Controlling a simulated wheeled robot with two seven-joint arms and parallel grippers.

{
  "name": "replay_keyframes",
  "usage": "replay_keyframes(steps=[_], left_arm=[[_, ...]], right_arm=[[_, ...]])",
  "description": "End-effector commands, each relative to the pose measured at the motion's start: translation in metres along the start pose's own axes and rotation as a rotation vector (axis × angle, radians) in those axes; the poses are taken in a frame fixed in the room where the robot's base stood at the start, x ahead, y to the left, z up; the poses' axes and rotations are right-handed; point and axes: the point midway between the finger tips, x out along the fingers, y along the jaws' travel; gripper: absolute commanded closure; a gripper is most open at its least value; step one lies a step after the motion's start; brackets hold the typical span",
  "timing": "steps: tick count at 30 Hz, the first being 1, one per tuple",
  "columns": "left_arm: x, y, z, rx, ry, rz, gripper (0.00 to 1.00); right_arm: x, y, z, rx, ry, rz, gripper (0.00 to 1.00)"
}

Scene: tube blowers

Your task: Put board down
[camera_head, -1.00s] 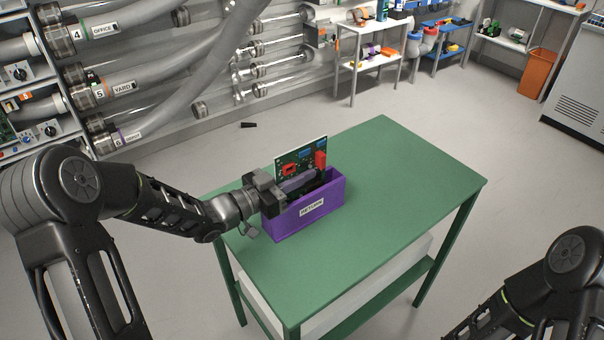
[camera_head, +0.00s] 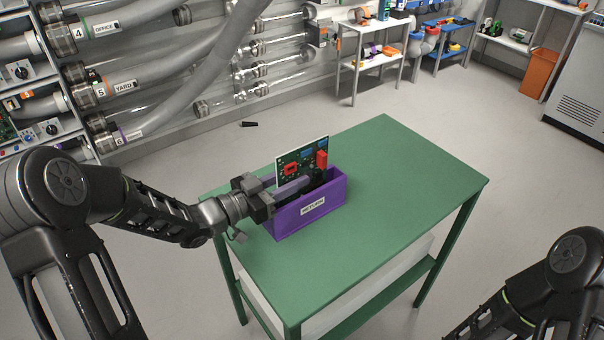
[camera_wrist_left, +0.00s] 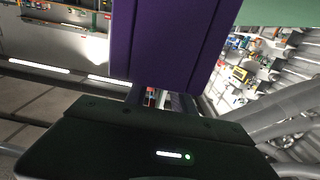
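A green circuit board (camera_head: 289,161) with red and blue parts stands upright in a purple bin (camera_head: 332,196) labelled RETURN, its upper part above the rim. The bin is on the green table (camera_head: 400,190). My left gripper (camera_head: 290,183) is at the bin's left end, fingers reaching over it beside the board. The fingers look parted, one in front of the board and one partly hidden behind it. The board's lower edge is hidden in the bin. In the left wrist view the purple bin (camera_wrist_left: 165,45) fills the upper middle. My right gripper is out of view.
The table's right and front parts are clear. Shelving with tubes (camera_head: 215,80) stands behind on the left. A white shelf cart (camera_head: 370,55) and an orange bin (camera_head: 538,74) stand farther back. My right arm is at the lower right.

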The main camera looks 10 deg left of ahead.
Motion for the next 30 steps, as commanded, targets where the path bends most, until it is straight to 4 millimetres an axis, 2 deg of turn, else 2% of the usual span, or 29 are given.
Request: replay_keyframes(steps=[6, 12, 18, 30], left_arm=[[-0.048, -0.001, 0.001, 0.001, 0.000, -0.005, 0.70], [-0.080, -0.001, 0.000, 0.001, 0.000, -0.003, 0.70], [-0.090, 0.000, 0.000, 0.000, 0.000, -0.001, 0.70], [-0.089, 0.000, 0.000, 0.000, 0.000, 0.000, 0.70]], right_arm=[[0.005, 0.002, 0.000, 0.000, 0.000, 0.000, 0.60], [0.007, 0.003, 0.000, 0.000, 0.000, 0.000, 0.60], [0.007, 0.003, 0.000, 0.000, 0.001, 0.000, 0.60], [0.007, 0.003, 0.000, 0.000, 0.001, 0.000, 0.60]])
